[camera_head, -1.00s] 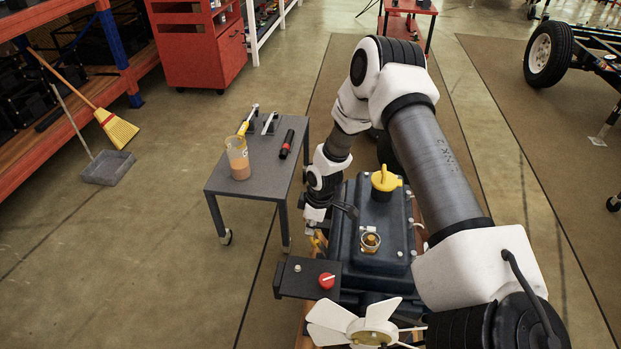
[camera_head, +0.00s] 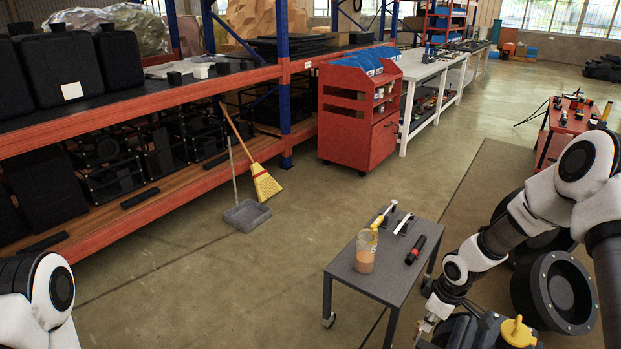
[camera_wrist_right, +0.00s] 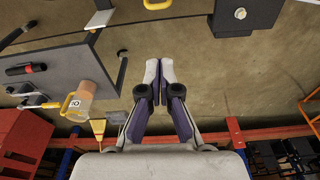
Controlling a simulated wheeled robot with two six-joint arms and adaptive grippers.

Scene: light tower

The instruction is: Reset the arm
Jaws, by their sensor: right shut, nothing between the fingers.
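My right arm comes in from the right in the head view. Its gripper (camera_head: 428,325) is low in the picture, at the left side of the dark machine with a yellow cap (camera_head: 517,332). In the right wrist view the gripper (camera_wrist_right: 159,70) has its two fingers together with nothing between them, above the floor. A link of my left arm (camera_head: 40,300) shows at the lower left of the head view. My left gripper is outside the picture.
A grey cart (camera_head: 385,275) beside my right gripper holds a jar of brownish liquid (camera_head: 366,252) and a black-and-red tool (camera_head: 416,250). An orange shelf (camera_head: 200,95), a red cabinet (camera_head: 345,125), a broom (camera_head: 265,185) and a dustpan (camera_head: 247,215) stand farther left. Open floor lies between.

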